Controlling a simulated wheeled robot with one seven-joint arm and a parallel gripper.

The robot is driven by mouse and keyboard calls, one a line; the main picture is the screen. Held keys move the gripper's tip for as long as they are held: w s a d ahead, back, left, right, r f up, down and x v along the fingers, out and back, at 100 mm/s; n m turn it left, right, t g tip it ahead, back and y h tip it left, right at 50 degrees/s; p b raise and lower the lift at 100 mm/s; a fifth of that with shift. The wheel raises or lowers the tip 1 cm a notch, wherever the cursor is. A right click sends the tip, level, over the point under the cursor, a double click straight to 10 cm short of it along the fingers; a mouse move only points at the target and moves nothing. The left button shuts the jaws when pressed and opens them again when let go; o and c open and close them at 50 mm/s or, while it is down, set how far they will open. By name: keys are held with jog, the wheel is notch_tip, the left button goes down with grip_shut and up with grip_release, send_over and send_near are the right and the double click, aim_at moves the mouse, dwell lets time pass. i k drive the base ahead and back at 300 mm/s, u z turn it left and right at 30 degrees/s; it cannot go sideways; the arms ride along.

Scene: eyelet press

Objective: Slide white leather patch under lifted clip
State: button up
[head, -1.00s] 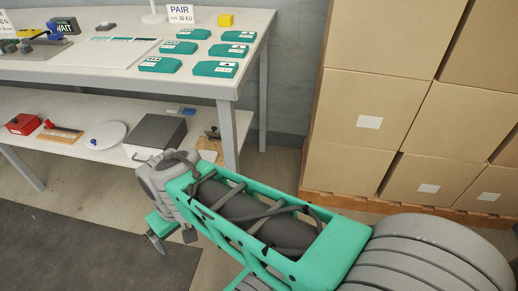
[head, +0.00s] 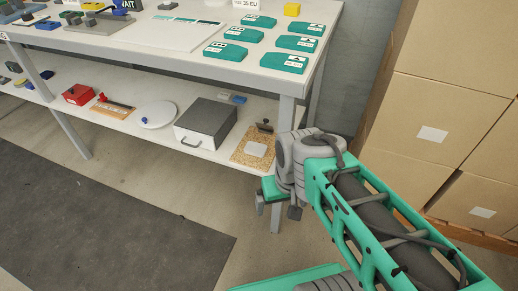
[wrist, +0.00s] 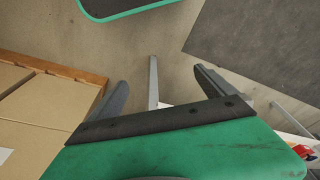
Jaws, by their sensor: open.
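The white leather patch (head: 257,149) lies on a speckled cork board (head: 250,156) on the lower shelf, at its right end in the head view. A dark clip (head: 265,126) sits at the board's back edge; whether it is lifted is too small to tell. The patch lies in front of the clip, apart from it. My gripper (head: 268,215) hangs in front of the shelf's right end, lower in the picture than the board. In the wrist view my gripper (wrist: 160,85) has its two fingers wide apart with nothing between them.
A grey metal box (head: 206,124) stands left of the board, with a white round plate (head: 158,114) and a red box (head: 78,95) further left. A table leg (head: 286,114) stands right of the board. Cardboard boxes (head: 440,110) are stacked at right. The floor in front is clear.

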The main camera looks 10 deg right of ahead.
aim_at(257, 150)
jog(key=u, duration=0.05)
jog(key=k, duration=0.5)
jog(key=u, duration=1.1)
jog(key=i, duration=0.1)
jog(key=u, duration=1)
